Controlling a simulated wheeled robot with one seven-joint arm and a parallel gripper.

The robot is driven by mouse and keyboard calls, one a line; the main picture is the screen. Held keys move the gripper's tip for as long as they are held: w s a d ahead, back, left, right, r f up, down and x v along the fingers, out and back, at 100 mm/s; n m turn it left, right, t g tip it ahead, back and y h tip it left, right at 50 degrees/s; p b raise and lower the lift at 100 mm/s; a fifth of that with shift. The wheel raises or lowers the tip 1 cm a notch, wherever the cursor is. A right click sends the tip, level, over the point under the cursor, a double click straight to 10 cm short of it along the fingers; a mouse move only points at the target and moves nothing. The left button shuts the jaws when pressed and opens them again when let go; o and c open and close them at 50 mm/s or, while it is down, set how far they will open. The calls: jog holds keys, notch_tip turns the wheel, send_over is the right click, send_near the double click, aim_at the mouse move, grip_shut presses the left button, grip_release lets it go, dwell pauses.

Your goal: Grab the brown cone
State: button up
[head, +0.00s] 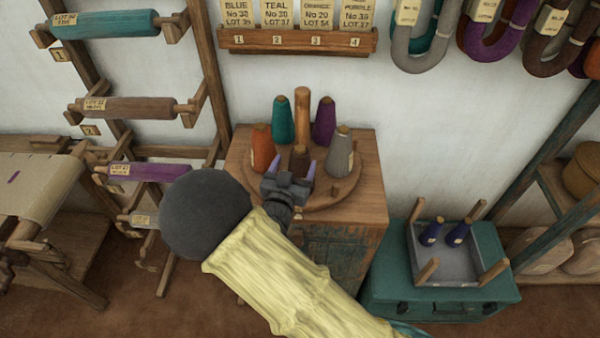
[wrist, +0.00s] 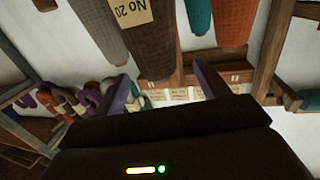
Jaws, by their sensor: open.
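The brown cone (head: 299,158) stands upright at the near side of a round wooden stand (head: 335,192) on a wooden cabinet. My gripper (head: 290,167) is just in front of it, partly hiding it. The two purple fingers are apart, one toward each side of the cone. In the wrist view, which is upside down, the brown cone (wrist: 145,35) with a "No 20" label shows between and beyond the open fingers (wrist: 162,88). I cannot tell whether the fingers touch it.
Around it on the stand are orange (head: 262,148), teal (head: 283,120), purple (head: 324,122) and grey (head: 340,150) cones and a wooden post (head: 302,108). A grey tray (head: 468,268) with two blue cones sits on a teal chest (head: 385,285) at right.

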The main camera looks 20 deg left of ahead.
aim_at(298, 159)
jog(key=w, duration=0.1)
jog(key=w+p, duration=0.1)
jog(key=w, duration=0.1)
jog(key=w+p, duration=0.1)
jog(key=shift+w+d+r, duration=0.15)
jog(key=shift+w+r, duration=0.05)
jog(key=shift+r, duration=0.05)
jog(key=shift+w+f, duration=0.15)
jog(key=shift+w, duration=0.2)
jog(key=c, duration=1.5)
jog(key=shift+o, duration=0.2)
notch_tip(298, 159, up, 10)
jog(key=shift+r+b, duration=0.1)
jog(key=shift+b, duration=0.95)
